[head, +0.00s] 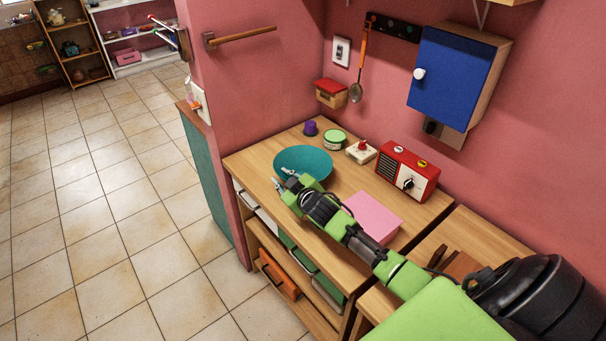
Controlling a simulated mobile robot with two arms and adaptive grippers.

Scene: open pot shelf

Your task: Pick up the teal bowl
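The teal bowl (307,160) stands upright on the wooden counter, near its left end. My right gripper (282,178) reaches in from the right and is at the bowl's near left rim. Its two pale fingertips are apart, one over the bowl's inside and one outside the near rim, so it looks open. I cannot tell whether either finger touches the bowl. The gripper and wrist hide part of the bowl's near right side. My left gripper is not in view.
A pink block (372,216) lies beside my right forearm. A red and white radio (404,174), a white item with a red knob (361,152), a green-lidded tin (334,140) and a purple cup (311,128) stand behind. A blue wall cabinet (452,78) hangs above.

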